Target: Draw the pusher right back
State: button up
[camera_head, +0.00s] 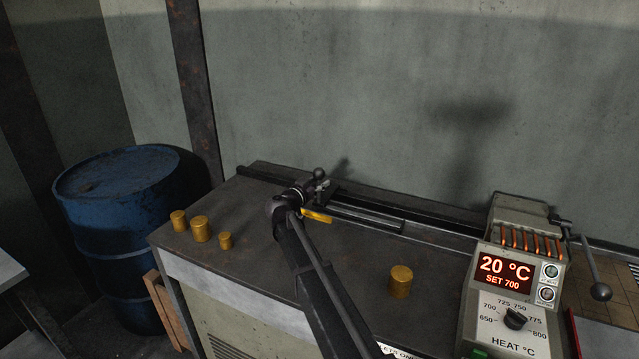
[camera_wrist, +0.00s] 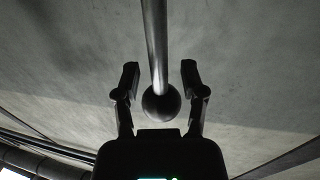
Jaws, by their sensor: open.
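The pusher's dark ball knob (camera_head: 319,173) stands at the left part of the rail (camera_head: 370,215) on the bench, in the head view. In the wrist view the round knob (camera_wrist: 161,106) sits between my fingers, with its grey rod running up the picture. My gripper (camera_wrist: 160,72) is open, one finger on each side of the rod and knob, with a visible gap on both sides. In the head view my gripper (camera_head: 314,186) is small and dark beside the knob, and my arm hides part of the bench and rail.
Several brass billets stand on the bench, a group at left (camera_head: 200,230) and one at right (camera_head: 401,282). The heater box (camera_head: 517,290) at right reads 20 °C, set 700. A lever with a ball (camera_head: 600,291) is beyond it. A blue drum (camera_head: 125,230) stands left.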

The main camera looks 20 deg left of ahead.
grip_shut()
jog(key=shift+w, duration=0.1)
